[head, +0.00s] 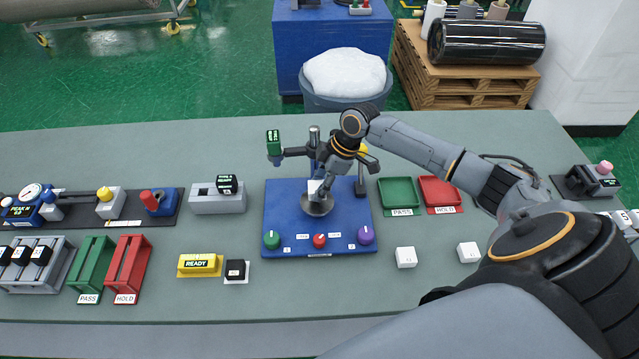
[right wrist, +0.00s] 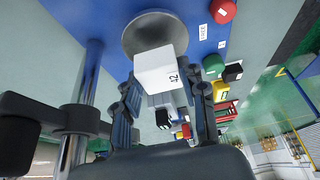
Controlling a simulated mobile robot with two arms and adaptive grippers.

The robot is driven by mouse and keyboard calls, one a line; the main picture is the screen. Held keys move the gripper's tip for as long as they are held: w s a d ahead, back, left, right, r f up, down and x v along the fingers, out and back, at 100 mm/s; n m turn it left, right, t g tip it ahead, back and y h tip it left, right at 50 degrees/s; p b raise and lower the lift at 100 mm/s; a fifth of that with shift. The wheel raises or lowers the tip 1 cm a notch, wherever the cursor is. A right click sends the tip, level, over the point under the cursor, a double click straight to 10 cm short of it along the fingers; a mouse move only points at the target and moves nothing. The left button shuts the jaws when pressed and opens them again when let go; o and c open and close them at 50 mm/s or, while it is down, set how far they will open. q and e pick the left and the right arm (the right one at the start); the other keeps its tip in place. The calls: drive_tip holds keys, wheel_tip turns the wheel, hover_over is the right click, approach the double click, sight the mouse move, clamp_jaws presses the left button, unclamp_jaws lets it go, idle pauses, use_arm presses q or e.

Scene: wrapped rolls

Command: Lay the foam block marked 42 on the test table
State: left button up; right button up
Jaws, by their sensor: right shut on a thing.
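The white foam block marked 42 (right wrist: 158,70) is held in my right gripper, its number facing sideways in the right wrist view. In the head view the block (head: 314,187) is right above the round grey metal plate (head: 317,208) of the blue test stand (head: 278,215), which I take for the test table. The plate also shows in the right wrist view (right wrist: 135,38). My right gripper (head: 322,183) points down over the plate, shut on the block. I cannot tell whether the block touches the plate. My left gripper is in neither view.
Green PASS (head: 398,193) and red HOLD (head: 440,192) trays lie right of the stand. Two white blocks (head: 405,257) (head: 468,252) lie in front of them. A dark post (head: 360,180) and a metal column (head: 314,137) rise close to my gripper. A yellow READY sign (head: 200,265) stands left.

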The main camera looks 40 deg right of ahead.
drive_tip(key=shift+f+b, duration=0.75)
drive_tip(key=shift+f, duration=0.6)
drive_tip(key=o, duration=1)
drive_tip(key=v, duration=1.2)
